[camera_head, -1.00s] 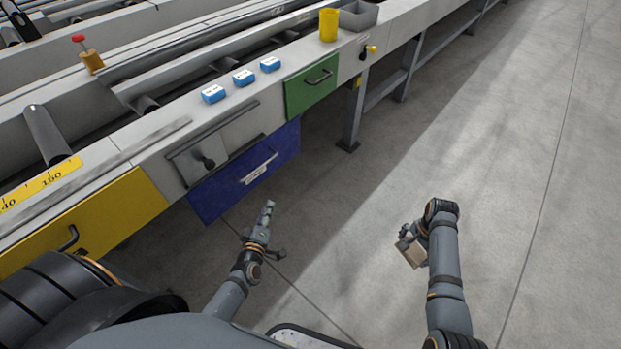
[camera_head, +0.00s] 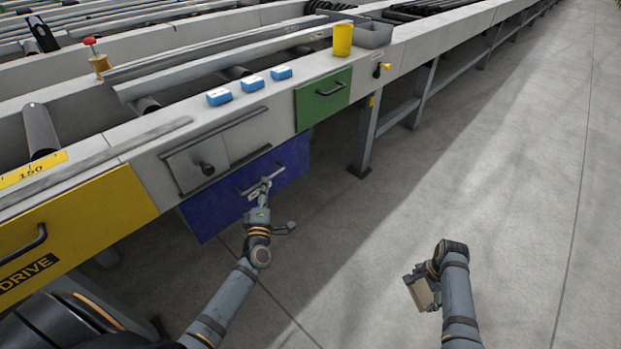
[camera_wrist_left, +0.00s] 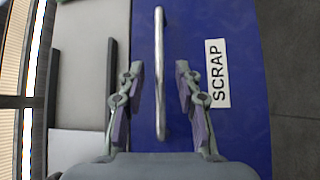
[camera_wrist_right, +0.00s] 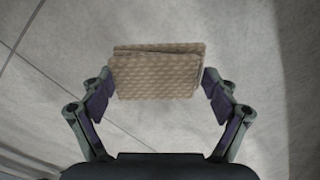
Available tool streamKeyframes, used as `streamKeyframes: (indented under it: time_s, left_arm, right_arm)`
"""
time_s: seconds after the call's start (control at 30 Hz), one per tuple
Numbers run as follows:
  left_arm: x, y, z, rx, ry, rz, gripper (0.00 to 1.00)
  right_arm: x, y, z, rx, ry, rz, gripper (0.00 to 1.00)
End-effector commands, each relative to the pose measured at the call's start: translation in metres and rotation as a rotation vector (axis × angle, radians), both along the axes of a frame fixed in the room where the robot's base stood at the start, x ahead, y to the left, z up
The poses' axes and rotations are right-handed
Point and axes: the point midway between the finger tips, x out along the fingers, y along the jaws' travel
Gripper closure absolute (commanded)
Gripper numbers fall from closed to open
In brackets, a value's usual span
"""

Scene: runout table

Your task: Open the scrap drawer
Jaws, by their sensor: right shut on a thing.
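The scrap drawer is the blue front (camera_head: 215,213) low on the table's side, in line with the table's face. Its label reads SCRAP in the left wrist view (camera_wrist_left: 217,73). Its silver bar handle (camera_wrist_left: 160,75) runs between the two fingers of my left gripper (camera_wrist_left: 158,95), with a gap on each side. That gripper (camera_head: 264,188) is open at the handle in the head view. My right gripper (camera_wrist_right: 157,88) is shut on a tan textured folded pad (camera_wrist_right: 160,73), held over bare floor, away from the table; it also shows in the head view (camera_head: 420,293).
A yellow drawer (camera_head: 80,225) is left of the blue one, and a green drawer (camera_head: 323,100) is above right. The floor at right is clear.

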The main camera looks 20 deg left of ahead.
Motion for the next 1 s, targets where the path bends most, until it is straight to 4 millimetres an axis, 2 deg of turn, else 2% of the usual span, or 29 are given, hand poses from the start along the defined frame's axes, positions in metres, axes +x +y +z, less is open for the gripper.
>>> streamKeyframes:
  time_s: [0.1, 0.2, 0.57, 0.8, 1.0]
  left_arm:
    - [0.02, 0.008, 0.001, 0.001, -0.001, 0.0, 0.66]
    - [0.031, 0.012, 0.003, 0.002, 0.0, 0.0, 0.66]
    - [0.037, 0.015, 0.005, 0.001, 0.001, -0.001, 0.66]
    - [0.036, 0.015, 0.005, 0.001, 0.001, -0.001, 0.99]
    - [0.036, 0.015, 0.005, 0.001, 0.001, -0.001, 1.0]
  right_arm:
    - [0.0, 0.0, -0.005, 0.0, 0.0, 0.0, 0.47]
    - [0.0, 0.0, -0.006, 0.0, 0.0, 0.0, 0.47]
    - [0.0, 0.0, -0.007, 0.0, 0.0, 0.001, 0.47]
    - [0.0, 0.0, -0.007, 0.0, 0.0, 0.001, 0.47]
    - [0.0, 0.0, -0.007, 0.0, 0.0, 0.001, 0.47]
